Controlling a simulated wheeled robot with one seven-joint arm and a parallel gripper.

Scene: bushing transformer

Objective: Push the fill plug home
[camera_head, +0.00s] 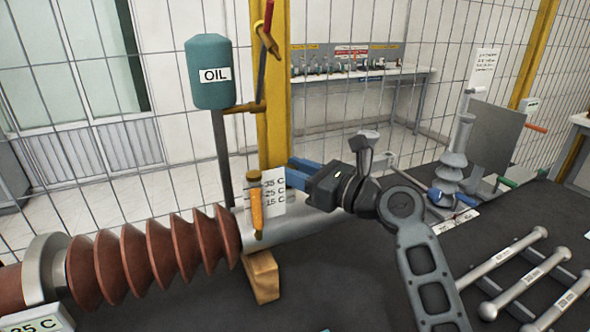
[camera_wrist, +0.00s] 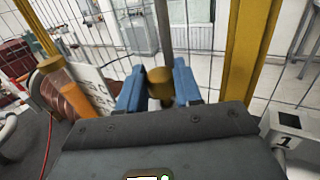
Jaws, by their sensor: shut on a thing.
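In the wrist view a brass plug (camera_wrist: 160,82) with a rounded head stands between the two blue fingers of my gripper (camera_wrist: 158,92), which is shut on it. In the head view my gripper (camera_head: 300,172) points left, above the grey end of the bushing (camera_head: 275,225); the plug is not clear there. The fill opening is hidden from both views. The brown ribbed part of the bushing (camera_head: 150,258) lies on its side at the lower left. An orange level gauge (camera_head: 256,205) with a brass cap stands just left of my fingers; it also shows in the wrist view (camera_wrist: 80,85).
A scale card (camera_head: 272,190) is behind the gauge. A teal oil tank (camera_head: 209,72) hangs by a yellow post (camera_head: 273,110) at the back. A wooden block (camera_head: 262,275) supports the bushing. Grey rods (camera_head: 525,280) and a grey ribbed insulator (camera_head: 452,170) are at the right.

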